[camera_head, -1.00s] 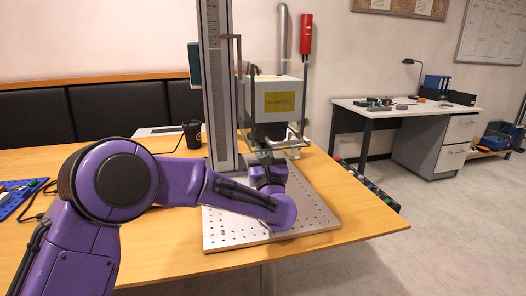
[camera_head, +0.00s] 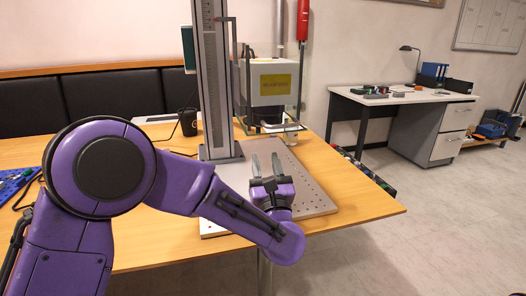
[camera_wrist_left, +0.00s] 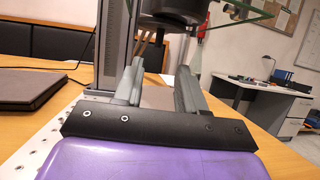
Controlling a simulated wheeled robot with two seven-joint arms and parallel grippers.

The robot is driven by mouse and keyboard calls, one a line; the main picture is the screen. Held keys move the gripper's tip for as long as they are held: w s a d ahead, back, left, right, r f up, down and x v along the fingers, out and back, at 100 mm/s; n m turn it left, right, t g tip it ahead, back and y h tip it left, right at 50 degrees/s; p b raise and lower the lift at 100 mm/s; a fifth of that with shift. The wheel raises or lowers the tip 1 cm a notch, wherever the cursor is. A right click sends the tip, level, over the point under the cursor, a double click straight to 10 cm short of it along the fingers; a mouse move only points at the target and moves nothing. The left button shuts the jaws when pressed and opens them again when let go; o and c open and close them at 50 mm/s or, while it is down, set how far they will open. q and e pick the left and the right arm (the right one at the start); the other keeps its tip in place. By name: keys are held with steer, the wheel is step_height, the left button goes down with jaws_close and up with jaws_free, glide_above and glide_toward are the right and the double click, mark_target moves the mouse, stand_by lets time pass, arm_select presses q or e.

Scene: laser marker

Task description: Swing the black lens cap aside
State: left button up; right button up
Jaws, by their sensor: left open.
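The laser marker's white head (camera_head: 272,80) hangs from a tall grey column (camera_head: 213,80) above a perforated metal plate (camera_head: 312,195). A dark round lens housing (camera_head: 267,114) shows on its underside, and its black underside (camera_wrist_left: 172,12) fills the top of the left wrist view. I cannot clearly tell the lens cap from this housing. My left gripper (camera_head: 267,163) is open and empty, below and in front of the head, with its fingers pointing toward the column. In the left wrist view, the gripper (camera_wrist_left: 160,66) has a clear gap between its fingers and touches nothing.
A clear pane (camera_head: 285,127) juts out under the head. A black cup (camera_head: 189,122) stands left of the column on the wooden table (camera_head: 355,200). A blue tray (camera_head: 15,185) lies at the far left. A white desk (camera_head: 400,97) stands behind at the right.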

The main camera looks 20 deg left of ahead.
arm_select(q)
steer(key=shift+s+d+f, duration=0.1)
steer(key=shift+s, duration=0.1)
steer(key=c, duration=0.3)
steer(key=r+p, duration=0.3)
steer(key=p, duration=0.2)
steer(key=shift+d+m+p, duration=0.2)
steer(key=shift+m+p, duration=0.1)
steer(key=shift+m, duration=0.1)
jaws_close()
steer(key=s+a+f+m+g+h+p, duration=0.15)
steer(key=s+m+p, duration=0.45)
steer(key=m+p, duration=0.7)
steer(key=w+a+r+m, duration=0.1)
steer(key=w+a, duration=0.3)
steer(key=w, duration=0.8)
steer(key=shift+w+r+m+g, duration=0.2)
steer(key=shift+r+m+g, duration=0.2)
steer(key=shift+m, duration=0.4)
